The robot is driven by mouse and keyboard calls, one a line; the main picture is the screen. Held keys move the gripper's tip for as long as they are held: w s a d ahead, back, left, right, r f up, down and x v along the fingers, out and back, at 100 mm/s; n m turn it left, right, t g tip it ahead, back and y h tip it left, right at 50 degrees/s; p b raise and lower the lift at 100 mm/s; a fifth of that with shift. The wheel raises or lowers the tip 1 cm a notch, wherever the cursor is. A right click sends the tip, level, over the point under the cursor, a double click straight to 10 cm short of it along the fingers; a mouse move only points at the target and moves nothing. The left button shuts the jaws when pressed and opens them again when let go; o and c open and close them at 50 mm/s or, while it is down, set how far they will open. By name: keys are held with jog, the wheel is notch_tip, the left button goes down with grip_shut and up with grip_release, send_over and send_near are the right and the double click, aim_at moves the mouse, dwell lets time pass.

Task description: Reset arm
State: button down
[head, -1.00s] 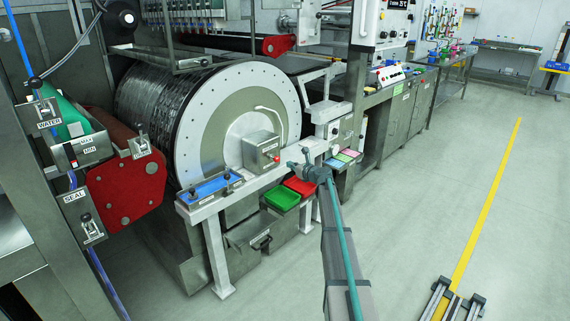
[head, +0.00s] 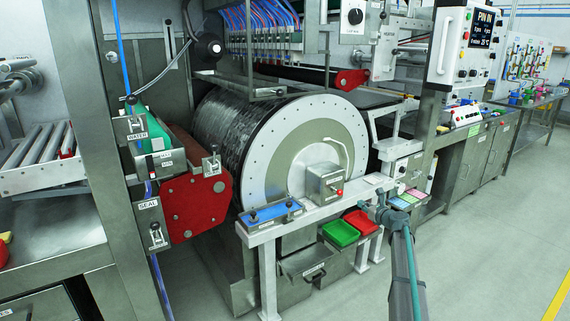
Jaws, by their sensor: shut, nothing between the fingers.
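My gripper (head: 365,207) is small in the head view, at the end of my grey and teal arm, which rises from the bottom edge right of centre. It is shut and empty. Its tip appears in front of the white bench (head: 300,220), right of the grey box with a red knob (head: 326,183) and above the red tray (head: 361,222). I cannot tell its distance from them. The finger details are too small to make out.
The large drum (head: 305,150) with a pale end disc stands behind the bench. A blue tray (head: 270,213) and a green tray (head: 340,233) are nearby. A red side plate (head: 197,207) is at left. The floor (head: 490,250) at right is clear.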

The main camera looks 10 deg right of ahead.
jog(key=s+a+f+n+g+p, duration=0.1)
jog(key=s+a+f+n+g, duration=0.3)
jog(key=s+a+f+n, duration=0.5)
jog(key=s+a+f+n+g, duration=0.4)
jog(key=s+f+n, duration=0.2)
jog(key=s+f, duration=0.6)
jog(key=s+a+f+n+g+p, duration=0.1)
jog(key=s+a+f+n+g, duration=0.3)
jog(key=s+a+f+n, duration=0.5)
jog(key=s+a+f+n+g+h+p, duration=0.1)
jog(key=s+a+f+n+g, duration=0.1)
jog(key=s, duration=1.3)
jog(key=s+a+f+n+g+h+p, duration=0.1)
jog(key=s+a+f+n+g+p, duration=0.1)
jog(key=s, duration=1.4)
jog(key=s+a+f+n+g+h+p, duration=0.1)
jog(key=s+a+f+n+g, duration=0.3)
jog(key=s, duration=1.2)
jog(key=shift+a+f+g+h, duration=0.25)
jog(key=shift+f+g+h, duration=0.2)
jog(key=shift+g, duration=0.65)
jog(key=shift+f, duration=0.1)
